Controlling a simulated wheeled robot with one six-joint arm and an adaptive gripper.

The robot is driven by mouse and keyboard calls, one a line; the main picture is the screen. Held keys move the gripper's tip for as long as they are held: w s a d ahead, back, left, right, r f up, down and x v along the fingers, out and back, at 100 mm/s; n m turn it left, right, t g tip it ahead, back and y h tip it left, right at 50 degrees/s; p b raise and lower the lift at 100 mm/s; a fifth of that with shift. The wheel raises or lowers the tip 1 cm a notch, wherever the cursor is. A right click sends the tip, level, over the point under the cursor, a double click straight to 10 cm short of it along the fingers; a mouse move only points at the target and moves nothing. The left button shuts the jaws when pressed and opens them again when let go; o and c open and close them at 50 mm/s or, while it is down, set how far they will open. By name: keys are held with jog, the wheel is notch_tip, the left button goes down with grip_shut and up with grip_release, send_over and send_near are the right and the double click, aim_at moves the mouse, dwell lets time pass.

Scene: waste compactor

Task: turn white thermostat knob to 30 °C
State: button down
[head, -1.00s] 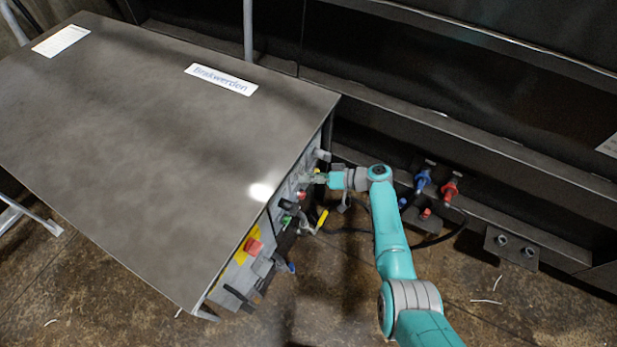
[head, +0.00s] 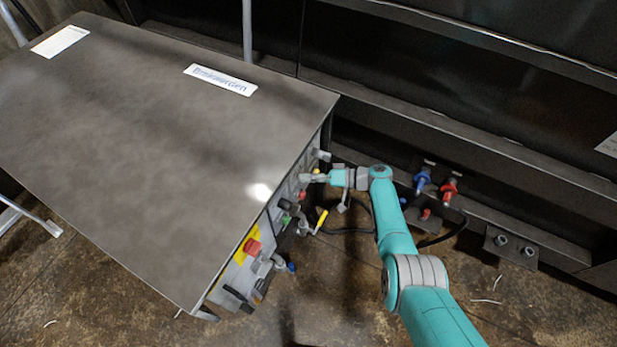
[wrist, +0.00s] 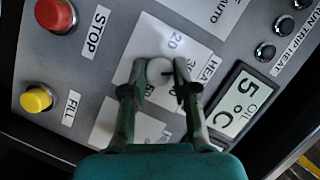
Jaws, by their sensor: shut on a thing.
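The white thermostat knob (wrist: 160,72) sits on a white dial plate on the grey panel in the wrist view. Some dial numbers show around it, including a 20 above it; the knob's pointer mark cannot be made out. My gripper (wrist: 164,76) is shut on the knob, one finger on each side. A display (wrist: 238,106) to the right reads 5 °C beside the word OIL. In the head view my gripper (head: 312,178) reaches the panel's side face, and the knob is too small to tell there.
A red STOP button (wrist: 56,14) and a yellow FILL button (wrist: 36,98) are left of my gripper. In the head view, a red emergency button (head: 252,247) and a yellow-handled lever (head: 321,220) stick out of the panel under the cabinet top (head: 150,130).

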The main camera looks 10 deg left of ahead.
jog(key=c, duration=0.9)
grip_release()
jog(key=shift+d, duration=0.1)
jog(key=d, duration=0.4)
jog(key=d+r, duration=0.1)
jog(key=d, duration=0.2)
jog(key=d+r, duration=0.1)
jog(key=d, duration=0.3)
jog(key=shift+d+r, duration=0.1)
jog(key=shift+d, duration=0.25)
